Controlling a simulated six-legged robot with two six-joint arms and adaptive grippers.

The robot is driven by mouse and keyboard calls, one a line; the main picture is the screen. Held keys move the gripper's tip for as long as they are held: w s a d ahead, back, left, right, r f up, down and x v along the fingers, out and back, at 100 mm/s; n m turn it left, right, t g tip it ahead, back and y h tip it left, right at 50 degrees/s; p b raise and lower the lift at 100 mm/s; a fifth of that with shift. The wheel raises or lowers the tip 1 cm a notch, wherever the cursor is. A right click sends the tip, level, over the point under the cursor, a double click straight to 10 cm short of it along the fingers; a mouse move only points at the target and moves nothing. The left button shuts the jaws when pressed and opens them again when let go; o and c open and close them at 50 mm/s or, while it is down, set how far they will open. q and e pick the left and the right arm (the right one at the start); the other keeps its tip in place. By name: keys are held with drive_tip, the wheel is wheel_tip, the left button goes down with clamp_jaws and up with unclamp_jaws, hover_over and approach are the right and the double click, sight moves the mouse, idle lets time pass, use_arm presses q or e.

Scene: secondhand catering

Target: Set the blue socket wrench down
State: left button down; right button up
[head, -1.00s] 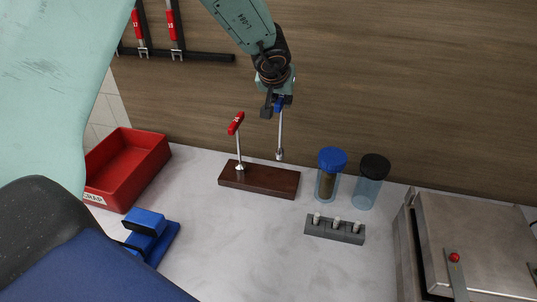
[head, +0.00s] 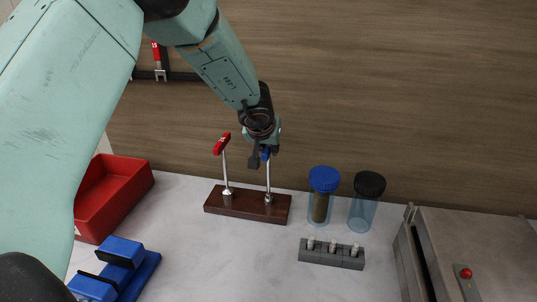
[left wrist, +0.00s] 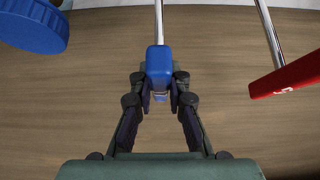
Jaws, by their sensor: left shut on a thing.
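The blue socket wrench (head: 268,178) stands upright with its lower end at the right part of the dark red wooden block (head: 246,204). I cannot tell whether it is seated in a hole. My left gripper (head: 261,159) is shut on its blue handle from above. In the left wrist view the blue handle (left wrist: 158,66) sits between the fingertips (left wrist: 160,82), with the steel shaft running away. A red-handled wrench (head: 222,144) stands at the block's left part, apart from the gripper; its red handle (left wrist: 288,75) also shows in the left wrist view. My right gripper is not in view.
A blue-lidded jar (head: 323,180) and a black-lidded jar (head: 368,187) stand right of the block. A grey holder (head: 330,260) with several small pieces lies in front. A red bin (head: 118,200), a blue device (head: 118,255) and a metal appliance (head: 475,235) flank the clear table.

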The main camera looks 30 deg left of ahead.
use_arm(q)
drive_tip(key=shift+s+r, duration=0.1)
drive_tip(key=shift+r, duration=0.15)
drive_tip(key=shift+f, duration=0.2)
drive_tip(key=c, duration=1.3)
unclamp_jaws()
drive_tip(key=shift+f, duration=0.1)
